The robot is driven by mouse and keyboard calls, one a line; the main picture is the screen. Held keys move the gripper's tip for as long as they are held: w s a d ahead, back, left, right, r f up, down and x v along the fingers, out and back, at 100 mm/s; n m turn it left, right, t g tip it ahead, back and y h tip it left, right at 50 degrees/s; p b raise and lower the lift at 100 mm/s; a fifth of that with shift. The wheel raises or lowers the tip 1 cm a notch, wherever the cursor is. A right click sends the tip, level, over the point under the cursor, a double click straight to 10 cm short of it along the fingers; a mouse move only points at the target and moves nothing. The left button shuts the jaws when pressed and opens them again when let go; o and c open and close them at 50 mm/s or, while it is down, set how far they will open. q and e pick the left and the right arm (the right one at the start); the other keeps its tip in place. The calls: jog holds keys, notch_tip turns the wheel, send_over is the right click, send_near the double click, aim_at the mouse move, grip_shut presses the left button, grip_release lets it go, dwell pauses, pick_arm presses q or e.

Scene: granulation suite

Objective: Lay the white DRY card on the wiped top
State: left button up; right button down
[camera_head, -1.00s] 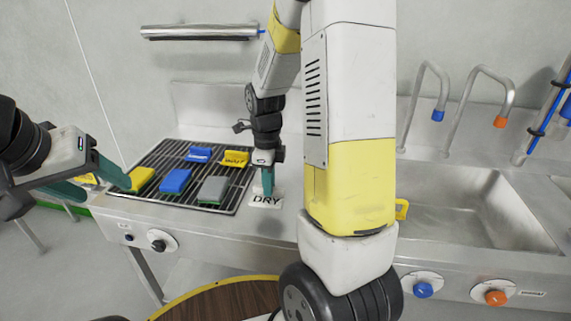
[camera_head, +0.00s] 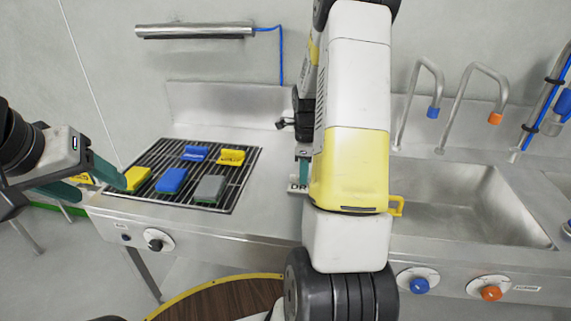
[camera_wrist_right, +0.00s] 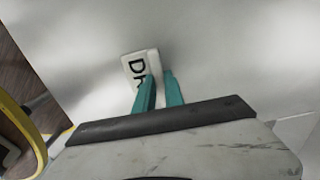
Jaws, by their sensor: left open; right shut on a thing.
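The white DRY card (camera_head: 296,187) is in my right gripper (camera_head: 302,173), above or on the bare steel top (camera_head: 262,212) between the grate and the sink. My right arm hides much of the card in the head view. In the right wrist view the card (camera_wrist_right: 132,68) shows a "D" and part of another letter. The teal fingers of the right gripper (camera_wrist_right: 159,78) are closed on its edge. I cannot tell whether the card touches the steel. My left gripper (camera_head: 103,190) is open and empty at the left, by the grate's left edge.
A black grate (camera_head: 226,197) holds several blue, yellow and grey sponges or brushes. A sink (camera_head: 460,205) lies to the right, with a yellow handle (camera_head: 396,206) near its left edge. Knobs line the counter front. A round wooden top (camera_head: 225,302) stands in front.

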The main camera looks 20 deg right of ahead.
jog(key=shift+f, duration=0.25)
jog(key=c, duration=1.4)
grip_release()
jog(key=shift+f, duration=0.1)
jog(key=shift+c, duration=0.2)
notch_tip(320, 180, up, 12)
jog(key=s+a+r+n+t, duration=0.3)
jog(key=s+a+r+n, duration=0.4)
jog(key=a+r+n, duration=0.25)
jog(key=s+a+r+n+t+y, duration=0.1)
jog(key=s+a+n, duration=0.3)
jog(key=s+n, duration=0.2)
jog(key=s+a+r+n+t+y, duration=0.1)
jog(key=s+a+r+n+t, duration=0.1)
jog(key=s+a+n, duration=0.2)
jog(key=s+n, duration=0.3)
jog(key=n, duration=0.2)
jog(key=shift+a+r, duration=0.3)
jog(key=shift+a, duration=0.05)
jog(key=shift+n, duration=0.25)
